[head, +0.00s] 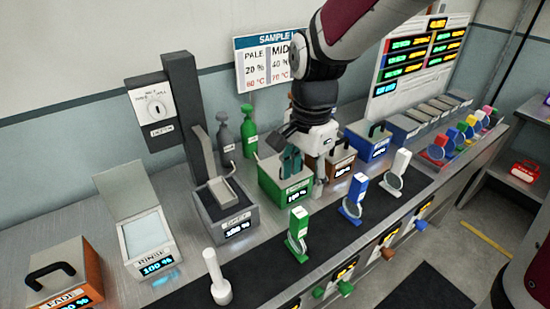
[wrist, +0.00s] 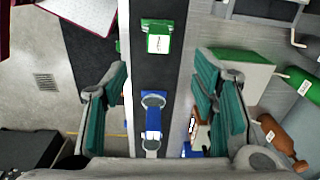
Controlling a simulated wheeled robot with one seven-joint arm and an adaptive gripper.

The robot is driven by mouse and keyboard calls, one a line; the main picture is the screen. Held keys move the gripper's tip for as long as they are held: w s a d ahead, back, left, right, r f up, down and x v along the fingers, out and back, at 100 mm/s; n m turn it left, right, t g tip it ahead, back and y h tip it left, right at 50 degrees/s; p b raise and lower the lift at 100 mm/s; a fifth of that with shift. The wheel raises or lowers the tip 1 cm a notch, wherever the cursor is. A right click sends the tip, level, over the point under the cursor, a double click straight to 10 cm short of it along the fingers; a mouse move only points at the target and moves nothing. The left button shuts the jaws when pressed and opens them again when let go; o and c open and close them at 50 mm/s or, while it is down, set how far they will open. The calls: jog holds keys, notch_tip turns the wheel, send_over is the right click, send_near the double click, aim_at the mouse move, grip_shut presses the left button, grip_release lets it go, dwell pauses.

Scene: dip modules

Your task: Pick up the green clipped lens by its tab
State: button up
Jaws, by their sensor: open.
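The green clipped lens (head: 298,236) stands upright on the dark strip at the front of the bench, with its green tab on top. In the wrist view its green tab (wrist: 157,28) is at the top centre, beyond the fingertips. My gripper (head: 291,162) is open and empty, above and behind the lens in the head view, over the green box. In the wrist view my gripper (wrist: 160,72) has its teal fingers spread wide, with a blue clipped lens (wrist: 152,119) showing between them. Nothing touches the green lens.
The blue lens (head: 353,196) and a white one (head: 397,172) stand right of the green lens. Behind are a green box (head: 268,184), brown box (head: 342,160) and blue box (head: 368,140) with handles. A white pestle-like object (head: 217,280) stands left. Dark strip between lenses is clear.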

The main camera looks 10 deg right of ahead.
aim_at(298, 211)
jog(key=shift+w+a+f+m, duration=0.1)
jog(key=shift+w+f+m, duration=0.1)
jog(key=shift+f, duration=0.25)
jog(key=shift+w+a+f+m, duration=0.1)
jog(key=shift+w+f, duration=0.05)
jog(key=shift+f, duration=0.25)
notch_tip(298, 211, down, 8)
jog(key=shift+f, duration=0.1)
jog(key=shift+s+d+f, duration=0.1)
jog(key=shift+s+f, duration=0.05)
jog(key=shift+f, duration=1.2)
jog(key=shift+s+d+f, duration=0.1)
jog(key=shift+s+f, duration=0.05)
jog(key=shift+f, duration=1.15)
jog(key=shift+c, duration=0.3)
grip_shut()
